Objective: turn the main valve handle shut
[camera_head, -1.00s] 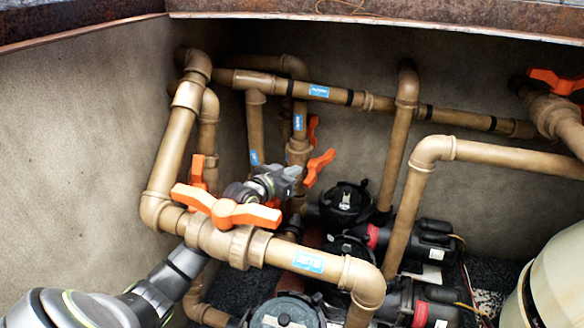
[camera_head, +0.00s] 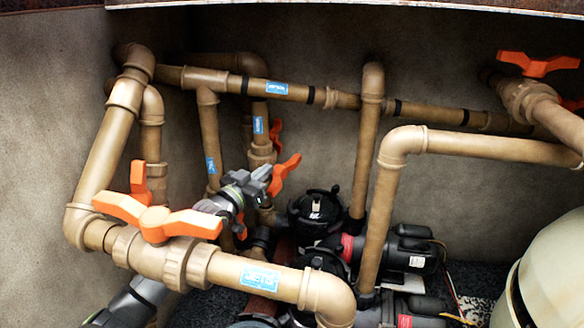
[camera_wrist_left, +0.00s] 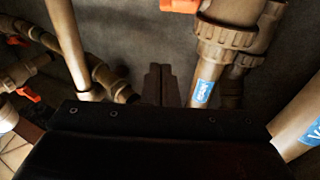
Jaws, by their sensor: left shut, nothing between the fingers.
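Several orange valve handles are in view, and I cannot tell by label which is the main one. A large three-lobed handle (camera_head: 155,220) sits on the front left pipe's valve. Another orange handle (camera_head: 285,174) is further back, on an upright pipe. My left gripper (camera_head: 266,176) is shut and empty, just left of that back handle in the head view; I cannot tell whether they touch. In the left wrist view my shut fingers (camera_wrist_left: 160,84) are below and left of a partly cropped orange handle (camera_wrist_left: 180,5). My right gripper is not in view.
My left arm passes behind the front pipe (camera_head: 262,276). Black pumps (camera_head: 316,212) stand right of the gripper. A bent brown pipe (camera_head: 385,200) rises before the back wall. Another orange handle (camera_head: 538,65) is at right, above a cream tank (camera_head: 550,265).

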